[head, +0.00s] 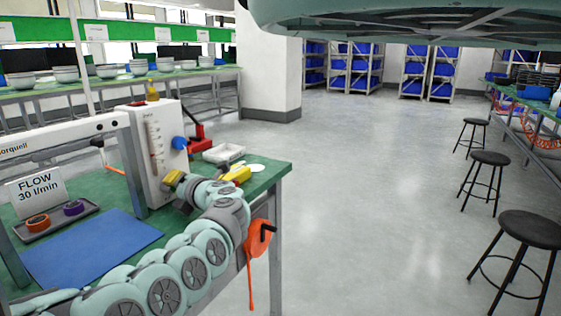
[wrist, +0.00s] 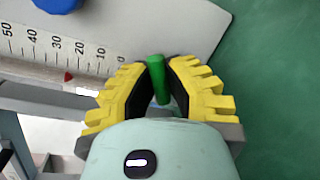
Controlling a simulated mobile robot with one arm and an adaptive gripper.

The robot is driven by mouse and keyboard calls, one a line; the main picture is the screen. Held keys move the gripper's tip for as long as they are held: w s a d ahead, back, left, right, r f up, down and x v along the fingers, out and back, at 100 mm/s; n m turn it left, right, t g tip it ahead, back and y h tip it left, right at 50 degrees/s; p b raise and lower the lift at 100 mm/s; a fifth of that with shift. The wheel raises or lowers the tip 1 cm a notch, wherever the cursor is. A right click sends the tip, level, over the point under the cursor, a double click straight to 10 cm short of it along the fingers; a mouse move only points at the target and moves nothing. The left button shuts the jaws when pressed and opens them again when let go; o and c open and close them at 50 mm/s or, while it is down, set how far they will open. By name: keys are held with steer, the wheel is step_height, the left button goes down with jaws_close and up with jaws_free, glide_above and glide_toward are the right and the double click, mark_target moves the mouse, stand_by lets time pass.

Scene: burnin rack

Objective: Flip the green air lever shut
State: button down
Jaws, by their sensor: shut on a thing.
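The green air lever (wrist: 157,78) shows in the wrist view between the two yellow ribbed fingers of my gripper (wrist: 158,75). The fingers are shut on it, with dark pads on either side of the lever. The lever sits at the lower part of the white flow panel (wrist: 175,25), beside its scale. In the head view my gripper (head: 174,178) is at the lower front of the white flow box (head: 150,130). The lever is hidden there behind the gripper and arm.
A "FLOW 30 l/min" sign (head: 40,187) and a tray with orange (head: 37,223) and purple (head: 74,207) tape rolls stand left of the box. A blue mat (head: 90,245) lies in front. A red clamp-like tool (head: 198,138) and white tray (head: 223,153) are behind. Stools (head: 530,228) stand right.

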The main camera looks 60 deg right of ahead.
steer(key=shift+d+f+m+y, duration=0.1)
steer(key=shift+d+m+y, duration=0.15)
steer(key=shift+m, duration=0.95)
steer(key=shift+f+m+g+y, duration=0.2)
steer(key=shift+f+m+y, duration=0.05)
steer(key=shift+m, duration=0.45)
steer(key=shift+f+m+g+y, duration=0.2)
steer(key=shift+m, duration=0.5)
steer(key=c, duration=1)
jaws_free()
steer(key=shift+a, duration=0.1)
steer(key=s, duration=0.3)
steer(key=s+r, duration=0.1)
steer(key=s, duration=0.6)
steer(key=shift+s+r, duration=0.15)
steer(key=shift+r, duration=0.25)
steer(key=shift+s+r, duration=0.25)
steer(key=shift+s, duration=0.6)
